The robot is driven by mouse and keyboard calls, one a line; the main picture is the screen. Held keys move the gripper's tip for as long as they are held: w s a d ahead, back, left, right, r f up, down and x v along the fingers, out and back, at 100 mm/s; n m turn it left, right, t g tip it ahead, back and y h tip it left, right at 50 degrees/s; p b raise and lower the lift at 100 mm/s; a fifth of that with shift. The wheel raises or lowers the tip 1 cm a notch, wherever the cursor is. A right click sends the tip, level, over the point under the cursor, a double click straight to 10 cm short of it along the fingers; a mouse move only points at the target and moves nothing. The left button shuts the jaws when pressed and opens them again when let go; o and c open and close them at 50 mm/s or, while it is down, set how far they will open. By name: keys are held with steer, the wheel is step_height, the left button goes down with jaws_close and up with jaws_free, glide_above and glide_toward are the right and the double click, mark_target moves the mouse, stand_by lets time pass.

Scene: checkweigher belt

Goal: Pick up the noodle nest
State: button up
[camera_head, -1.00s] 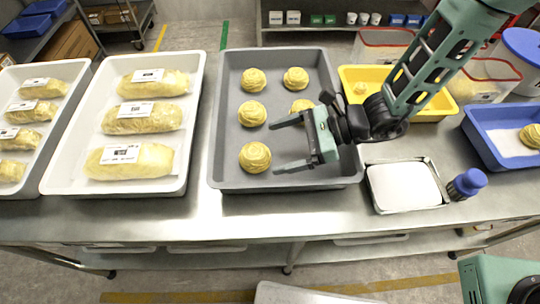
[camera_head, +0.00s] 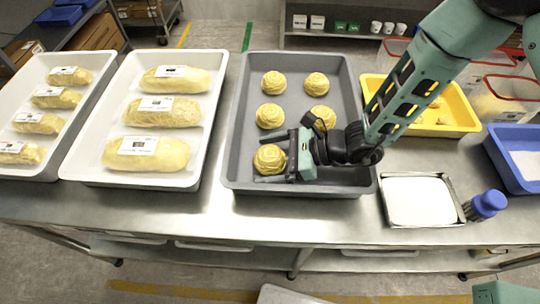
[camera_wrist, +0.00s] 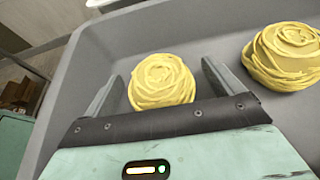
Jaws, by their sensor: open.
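Several yellow noodle nests lie in a grey tray in the middle of the table. The front-left noodle nest (camera_head: 270,159) sits at my gripper (camera_head: 277,157). In the wrist view this nest (camera_wrist: 161,82) lies between the two open fingers (camera_wrist: 160,88), with a gap on each side. Its near edge is hidden by the gripper body. Another nest (camera_wrist: 284,56) is to the right in the wrist view. Further nests (camera_head: 270,116) stand behind in the head view, and one (camera_head: 321,117) is close to my arm. The grey tray (camera_head: 240,150) holds them all.
A white tray (camera_head: 90,172) with wrapped noodle packs stands left of the grey tray. A yellow tray (camera_head: 460,122) stands at the right behind my arm.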

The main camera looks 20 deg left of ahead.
steer(key=c, duration=1.1)
